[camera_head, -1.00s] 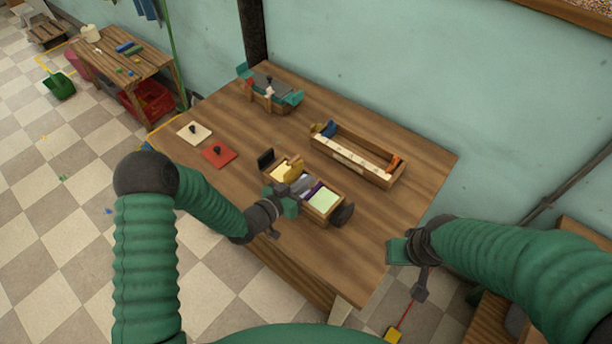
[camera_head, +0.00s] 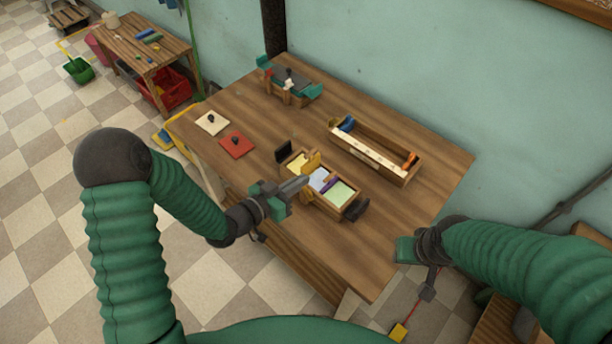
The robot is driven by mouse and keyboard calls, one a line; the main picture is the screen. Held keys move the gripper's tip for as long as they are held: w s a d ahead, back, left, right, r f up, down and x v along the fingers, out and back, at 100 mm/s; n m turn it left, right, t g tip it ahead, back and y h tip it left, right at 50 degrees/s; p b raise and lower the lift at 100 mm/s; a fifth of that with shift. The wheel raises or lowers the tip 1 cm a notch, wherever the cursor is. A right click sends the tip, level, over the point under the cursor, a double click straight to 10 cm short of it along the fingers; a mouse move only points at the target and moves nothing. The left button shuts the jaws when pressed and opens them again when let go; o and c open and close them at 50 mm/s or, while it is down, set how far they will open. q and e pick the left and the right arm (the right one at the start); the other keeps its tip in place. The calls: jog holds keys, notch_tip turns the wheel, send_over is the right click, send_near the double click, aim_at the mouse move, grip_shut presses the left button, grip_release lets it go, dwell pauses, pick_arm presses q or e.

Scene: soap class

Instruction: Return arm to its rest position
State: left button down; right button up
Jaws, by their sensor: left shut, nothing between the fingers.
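My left gripper (camera_head: 296,186) is shut and empty. It is at the left front edge of the wooden table (camera_head: 430,215), just left of a small wooden box (camera_head: 325,207) with coloured compartments. Its fingertips overlap the box's near side in the picture; I cannot tell whether they touch. My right gripper (camera_head: 404,250) is beyond the table's right front edge, clear of the table; its fingers are too unclear to tell their state.
A long wooden tray (camera_head: 372,158) with blue and orange items lies behind the box. A red lidded square (camera_head: 236,145) and a white one (camera_head: 212,123) lie to the left. A grey and teal holder (camera_head: 290,82) stands at the back. A workbench (camera_head: 150,60) is at the far left.

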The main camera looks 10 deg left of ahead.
pick_arm(q)
jog(key=s+a+f+n+g+y, duration=0.2)
jog(key=s+a+g+y, duration=0.35)
jog(key=a+y, duration=0.4)
jog(key=s+a+r+n+g, duration=0.1)
jog(key=s+g, duration=0.1)
jog(key=s, duration=0.4)
jog(key=s+a+r+n+g, duration=0.1)
jog(key=s+a+r+n, duration=0.1)
jog(key=s, duration=0.5)
jog(key=shift+r+g, duration=0.15)
jog(key=shift+g, duration=0.2)
jog(key=shift+a, duration=0.25)
